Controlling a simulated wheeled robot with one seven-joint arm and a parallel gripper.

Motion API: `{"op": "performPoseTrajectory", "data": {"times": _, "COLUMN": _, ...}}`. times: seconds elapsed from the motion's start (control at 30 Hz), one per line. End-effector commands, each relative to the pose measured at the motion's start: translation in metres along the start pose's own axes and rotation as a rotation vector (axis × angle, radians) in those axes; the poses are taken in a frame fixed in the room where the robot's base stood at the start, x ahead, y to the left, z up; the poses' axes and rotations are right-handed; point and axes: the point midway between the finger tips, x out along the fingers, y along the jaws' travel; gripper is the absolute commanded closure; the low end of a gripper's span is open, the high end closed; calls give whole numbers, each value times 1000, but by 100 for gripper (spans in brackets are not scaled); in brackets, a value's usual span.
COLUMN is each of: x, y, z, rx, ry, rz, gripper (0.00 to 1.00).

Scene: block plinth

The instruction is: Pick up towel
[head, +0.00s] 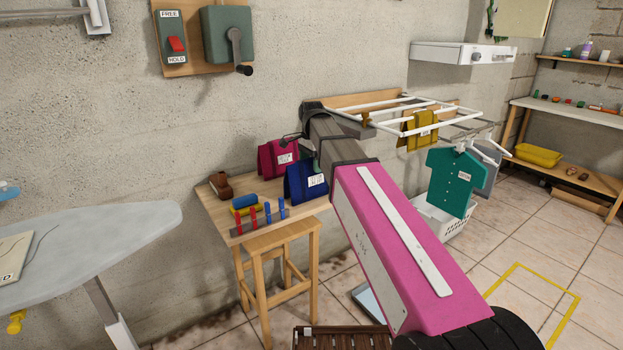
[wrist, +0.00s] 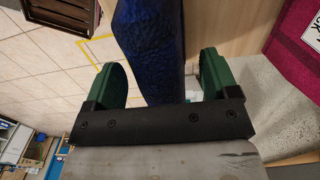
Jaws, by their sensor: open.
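A dark blue folded cloth (head: 301,186) with a white label stands on the small wooden table. It looks like a towel. In the wrist view its blue fabric (wrist: 155,40) reaches down between the green fingers of my gripper (wrist: 163,72). The fingers are open, one on each side, with a gap showing. A magenta folded cloth (head: 278,158) with a label stands just behind it and shows at the right edge of the wrist view (wrist: 300,50). A mustard folded cloth (head: 420,131) hangs on the white rack. In the head view my arm hides most of the gripper.
The wooden table (head: 222,212) also holds a brown object (head: 221,186), blue and yellow rolls, and a strip of red and blue pegs (head: 258,217). The white wall rack (head: 390,106) and a hanging green shirt (head: 455,180) are to the right. An ironing board (head: 95,240) is at left.

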Motion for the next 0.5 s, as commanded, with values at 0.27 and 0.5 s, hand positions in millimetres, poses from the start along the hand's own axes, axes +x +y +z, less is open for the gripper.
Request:
{"op": "performPoseTrajectory", "data": {"times": 0.27, "x": 11, "y": 0, "z": 0, "rx": 0, "ry": 0, "rz": -1, "gripper": 20}}
{"op": "performPoseTrajectory", "data": {"times": 0.5, "x": 10, "y": 0, "z": 0, "rx": 0, "ry": 0, "rz": -1, "gripper": 78}}
